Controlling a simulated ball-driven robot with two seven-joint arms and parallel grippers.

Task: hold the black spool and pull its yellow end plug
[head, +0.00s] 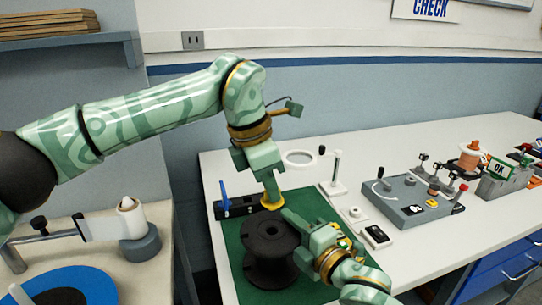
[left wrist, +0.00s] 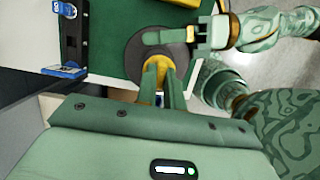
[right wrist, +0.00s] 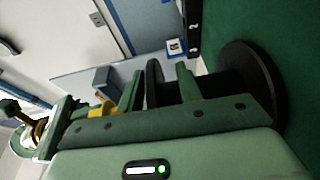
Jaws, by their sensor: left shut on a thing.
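The black spool (head: 268,262) stands upright on the green mat; it also shows in the left wrist view (left wrist: 137,62) and right wrist view (right wrist: 253,85). The yellow end plug (head: 272,200) is above the spool and looks apart from it. My left gripper (head: 270,188) is shut on the plug, which shows between its fingers in the left wrist view (left wrist: 155,75). My right gripper (head: 292,228) is at the spool's right side. Its fingers straddle the upper flange (right wrist: 153,82), one above and one below, with a gap visible.
The green mat (head: 233,240) lies on a white table. A black rail with a blue part (head: 224,196) is at its back left. A ring stand (head: 335,172), a black-faced device (head: 377,235) and a grey control box (head: 408,200) stand right.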

